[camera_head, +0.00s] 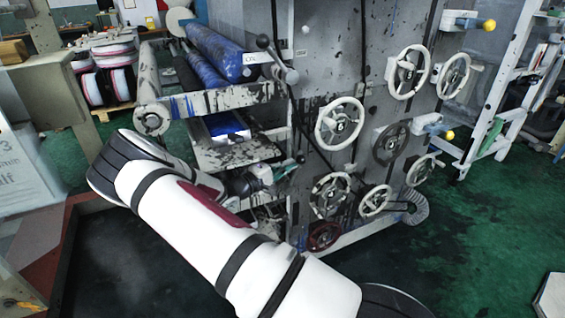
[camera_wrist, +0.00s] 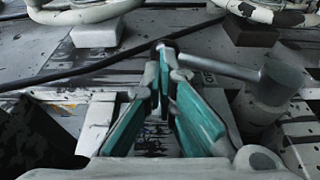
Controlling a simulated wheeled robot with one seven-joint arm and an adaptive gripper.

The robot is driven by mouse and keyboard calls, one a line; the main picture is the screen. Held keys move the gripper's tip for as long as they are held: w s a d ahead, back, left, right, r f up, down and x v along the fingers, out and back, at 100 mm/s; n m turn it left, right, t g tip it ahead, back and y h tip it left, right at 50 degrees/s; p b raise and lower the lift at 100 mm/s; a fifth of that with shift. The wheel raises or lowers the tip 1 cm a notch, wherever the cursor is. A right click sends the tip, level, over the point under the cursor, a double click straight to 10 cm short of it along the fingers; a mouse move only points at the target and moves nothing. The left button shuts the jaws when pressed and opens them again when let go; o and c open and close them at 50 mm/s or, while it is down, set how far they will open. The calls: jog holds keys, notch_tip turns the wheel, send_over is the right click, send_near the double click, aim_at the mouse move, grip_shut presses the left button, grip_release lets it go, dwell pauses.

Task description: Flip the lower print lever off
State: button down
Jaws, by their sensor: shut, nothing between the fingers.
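In the wrist view, the lower print lever (camera_wrist: 215,67) is a grey metal rod. It runs from a round grey hub (camera_wrist: 281,82) at the right to a spot just by my fingertips. My gripper (camera_wrist: 168,62) has teal finger pads that meet near the tips, with nothing between them. The tips are close to the rod's left end; I cannot tell whether they touch it. In the head view, my gripper (camera_head: 288,168) is at the machine's left front edge, and a small dark knob (camera_head: 300,158) shows beside it. The rest of the lower lever is hard to make out there.
An upper lever with a black ball (camera_head: 263,42) stands above, beside a blue roller (camera_head: 222,52). Several handwheels (camera_head: 338,123) project from the grey machine panel (camera_head: 312,75) to the right. A dark cable (camera_wrist: 105,65) crosses the wrist view. Green floor (camera_head: 465,235) is open at right.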

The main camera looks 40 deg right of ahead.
jog(key=shift+s+d+p, duration=0.25)
jog(key=shift+d+p, duration=0.1)
jog(key=shift+d, duration=0.5)
jog(key=shift+a+r, duration=0.15)
jog(key=shift+a, duration=0.15)
jog(key=a+r, duration=0.3)
jog(key=a, duration=1)
jog(key=shift+a, duration=0.1)
